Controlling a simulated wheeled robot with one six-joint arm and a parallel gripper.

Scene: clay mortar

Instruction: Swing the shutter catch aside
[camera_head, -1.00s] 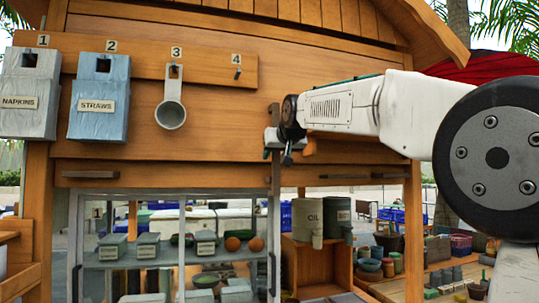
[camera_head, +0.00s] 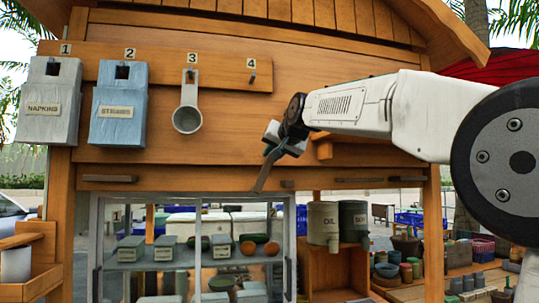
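The shutter catch looks to be the narrow dark bar (camera_head: 266,173) on the wooden front of the stall. It is tilted, its lower end down and to the left near the top of the opening; its upper part is hidden behind my gripper. My gripper (camera_head: 283,146) reaches in from the right and is at the upper part of the bar, touching or very near it. The fingers are small and dark here, so I cannot tell if they are closed on the bar.
A board with numbered pegs holds a napkins box (camera_head: 50,105), a straws box (camera_head: 118,108) and a scoop (camera_head: 187,115); peg 4 is bare. A wooden block (camera_head: 323,148) juts out beside my gripper. Below are a glazed cabinet (camera_head: 190,252) and an oil canister (camera_head: 322,222).

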